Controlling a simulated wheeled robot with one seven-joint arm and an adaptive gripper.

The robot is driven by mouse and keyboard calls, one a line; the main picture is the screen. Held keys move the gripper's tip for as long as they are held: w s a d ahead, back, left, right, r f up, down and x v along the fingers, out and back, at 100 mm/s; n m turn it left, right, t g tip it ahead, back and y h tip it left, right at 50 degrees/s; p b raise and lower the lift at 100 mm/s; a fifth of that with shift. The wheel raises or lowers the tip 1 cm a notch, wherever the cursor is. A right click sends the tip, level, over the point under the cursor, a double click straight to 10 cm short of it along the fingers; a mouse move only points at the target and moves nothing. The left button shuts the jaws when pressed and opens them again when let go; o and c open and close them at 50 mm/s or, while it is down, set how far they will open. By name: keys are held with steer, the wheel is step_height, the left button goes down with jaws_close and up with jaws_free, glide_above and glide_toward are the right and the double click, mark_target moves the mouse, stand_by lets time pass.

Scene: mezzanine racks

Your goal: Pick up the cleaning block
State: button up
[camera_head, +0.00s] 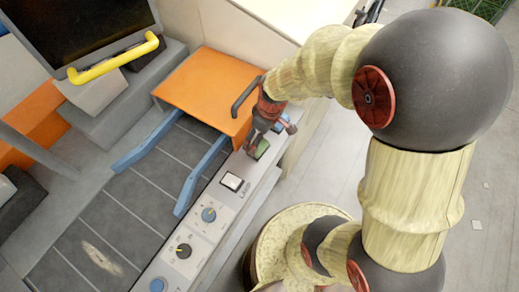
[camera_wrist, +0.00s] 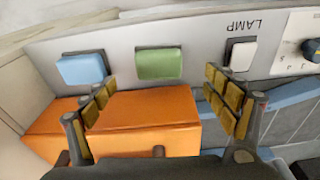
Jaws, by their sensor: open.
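The green block also shows in the head view (camera_head: 262,149), partly hidden by the gripper. No label shows which block is the cleaning block. My gripper (camera_wrist: 160,104) is open and empty, its two padded fingers spread wide. In the wrist view the green block lies just beyond the fingertips, in the gap between them. In the head view my gripper (camera_head: 262,132) is directly over the panel's far end.
An orange box-like surface (camera_head: 208,85) lies beside the panel. Blue rails (camera_head: 195,175) flank a dark slatted bed (camera_head: 150,190). Knobs (camera_head: 184,251) stand on the panel's near part. A monitor with a yellow handle (camera_head: 112,62) is at upper left. Open floor (camera_head: 480,190) lies right.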

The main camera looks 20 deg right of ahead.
mark_target(264, 145)
steer(key=shift+w+a+f+b, duration=0.1)
steer(key=shift+w+f+b, duration=0.2)
steer(key=shift+f, duration=0.95)
steer(key=shift+w+a+f+b, duration=0.1)
steer(key=shift+w+f+b, duration=0.25)
steer(key=shift+f, duration=0.95)
steer(key=shift+w+a+f+b, duration=0.15)
steer(key=shift+f+b, duration=0.25)
steer(key=shift+f, duration=0.85)
steer(key=c, duration=0.3)
steer(key=c, duration=1.1)
